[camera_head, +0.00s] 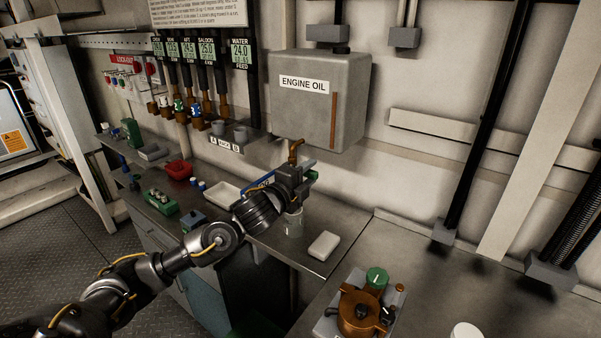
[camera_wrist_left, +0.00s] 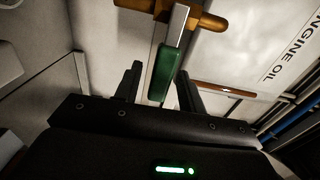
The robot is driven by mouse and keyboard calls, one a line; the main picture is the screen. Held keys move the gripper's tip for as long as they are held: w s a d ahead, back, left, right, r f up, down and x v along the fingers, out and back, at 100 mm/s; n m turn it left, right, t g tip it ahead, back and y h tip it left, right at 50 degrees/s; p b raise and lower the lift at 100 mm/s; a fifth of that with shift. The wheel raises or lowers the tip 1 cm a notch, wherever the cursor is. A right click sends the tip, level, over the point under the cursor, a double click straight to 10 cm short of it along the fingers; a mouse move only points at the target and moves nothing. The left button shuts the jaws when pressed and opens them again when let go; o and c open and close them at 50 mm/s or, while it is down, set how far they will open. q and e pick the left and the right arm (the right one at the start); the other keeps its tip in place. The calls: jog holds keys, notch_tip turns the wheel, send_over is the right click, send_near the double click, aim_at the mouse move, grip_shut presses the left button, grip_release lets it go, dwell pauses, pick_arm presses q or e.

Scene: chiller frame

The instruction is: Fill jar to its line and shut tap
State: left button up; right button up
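The grey engine oil tank (camera_head: 318,105) hangs on the wall, with a brass tap (camera_head: 295,147) under it. A small pale jar (camera_head: 294,224) stands on the bench below the tap, partly behind my left gripper (camera_head: 299,180); its line and level are too small to read. In the left wrist view, the brass tap (camera_wrist_left: 205,18) has a metal lever with a green grip (camera_wrist_left: 170,74). The fingers of my left gripper (camera_wrist_left: 158,82) are apart, one on each side of the green grip in the picture. I cannot tell whether they touch it. My right gripper is out of view.
A white block (camera_head: 324,246) lies right of the jar. A white tray (camera_head: 223,196) and a red bin (camera_head: 179,170) stand further left. A brown device with a green knob (camera_head: 376,277) stands at the front right. The right bench is mostly clear.

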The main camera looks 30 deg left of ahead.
pick_arm(q)
jog(key=shift+r, duration=0.1)
dwell(0.6)
jog(key=shift+r+p, duration=2.5)
jog(key=shift+r, duration=0.25)
notch_tip(320, 180, down, 7)
jog(key=b, duration=0.6)
jog(key=shift+r, duration=0.45)
jog(key=shift+r+p, duration=2.2)
jog(key=shift+f+b, duration=2.4)
jog(key=shift+f, duration=0.25)
jog(key=shift+r, duration=0.2)
jog(key=shift+r+p, duration=0.2)
jog(key=shift+p, duration=0.15)
